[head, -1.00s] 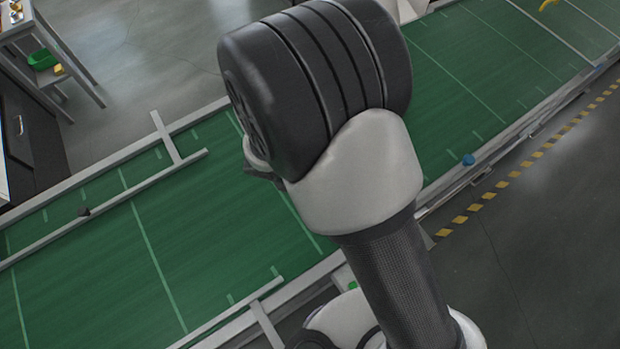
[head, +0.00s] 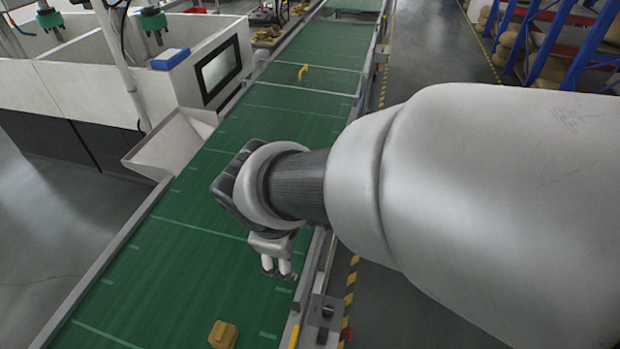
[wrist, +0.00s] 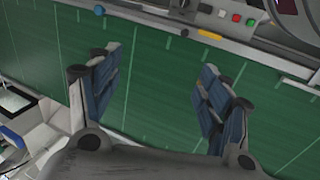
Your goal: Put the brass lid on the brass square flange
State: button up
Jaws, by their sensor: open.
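My gripper (head: 279,268) hangs over the green conveyor belt, open and empty. In the wrist view my gripper's fingers (wrist: 158,62) are spread wide, with only belt between them. A brass-coloured squarish block (head: 223,334) with a raised top lies on the belt at the bottom of the head view, nearer the camera than my gripper. I cannot tell whether it is the lid or the flange. Small brass-coloured parts (head: 267,33) sit beside the far belt, too small to identify. No lid on a flange can be made out.
The green belt (head: 190,262) is mostly clear. A small yellow bent piece (head: 302,71) lies farther along it. A white machine with a screen (head: 221,68) and a grey chute (head: 172,143) stand left. In the wrist view, a control panel with coloured buttons (wrist: 236,17) lines the belt's edge.

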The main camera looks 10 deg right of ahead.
jog(key=s+d+r+m+t+y, duration=0.1)
jog(key=s+d+r+m, duration=0.6)
jog(key=s+d+m, duration=0.2)
jog(key=s+m, duration=0.2)
jog(key=m, duration=0.1)
jog(key=shift+y, duration=0.3)
jog(key=shift+d, duration=0.15)
jog(key=shift+s, duration=0.1)
